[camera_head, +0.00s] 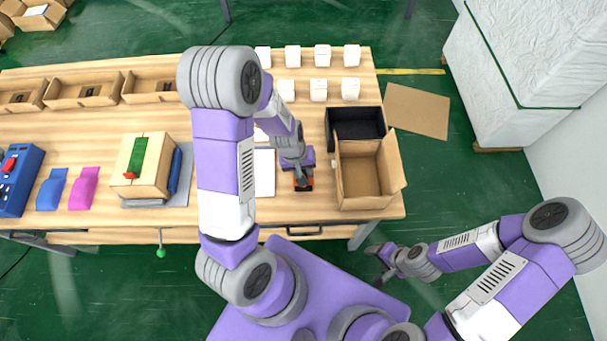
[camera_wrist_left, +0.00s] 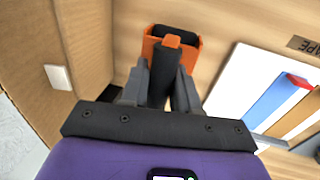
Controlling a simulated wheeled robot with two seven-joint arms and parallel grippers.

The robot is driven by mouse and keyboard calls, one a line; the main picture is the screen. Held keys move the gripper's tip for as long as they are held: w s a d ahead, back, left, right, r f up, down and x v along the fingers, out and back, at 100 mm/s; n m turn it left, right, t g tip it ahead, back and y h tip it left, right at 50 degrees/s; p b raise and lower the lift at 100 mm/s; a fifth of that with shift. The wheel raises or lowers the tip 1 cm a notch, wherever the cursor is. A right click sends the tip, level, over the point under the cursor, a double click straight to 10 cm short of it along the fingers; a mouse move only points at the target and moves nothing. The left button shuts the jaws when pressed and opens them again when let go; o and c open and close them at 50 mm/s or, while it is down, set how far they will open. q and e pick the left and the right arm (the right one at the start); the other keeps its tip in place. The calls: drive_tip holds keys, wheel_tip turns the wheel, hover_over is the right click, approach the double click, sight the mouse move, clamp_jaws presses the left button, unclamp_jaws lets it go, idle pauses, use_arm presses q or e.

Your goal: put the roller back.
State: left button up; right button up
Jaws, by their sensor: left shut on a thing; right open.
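My left gripper (camera_head: 303,181) points down at the table's front edge area, just left of the open cardboard box. In the left wrist view its fingers (camera_wrist_left: 162,92) are shut on the roller (camera_wrist_left: 165,75), a dark handle with an orange tip. The roller's far end is at an orange holder with a dark inside (camera_wrist_left: 185,40); the holder also shows in the head view (camera_head: 304,185). I cannot tell whether the roller is seated in it or just over it. My right gripper (camera_head: 380,265) is open and empty, off the table over the green floor.
An open cardboard box (camera_head: 362,178) stands right of the left gripper, with a black bin (camera_head: 355,121) behind it. A white board (camera_wrist_left: 228,85) lies on the other side. Several white boxes (camera_head: 322,56) stand at the back. A carton (camera_head: 143,160) sits further left.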

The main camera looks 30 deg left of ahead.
use_arm(q)
wheel_tip(320, 180, down, 3)
drive_tip(key=shift+r+b, duration=0.1)
drive_tip(key=shift+b, duration=0.2)
drive_tip(key=shift+w, duration=0.1)
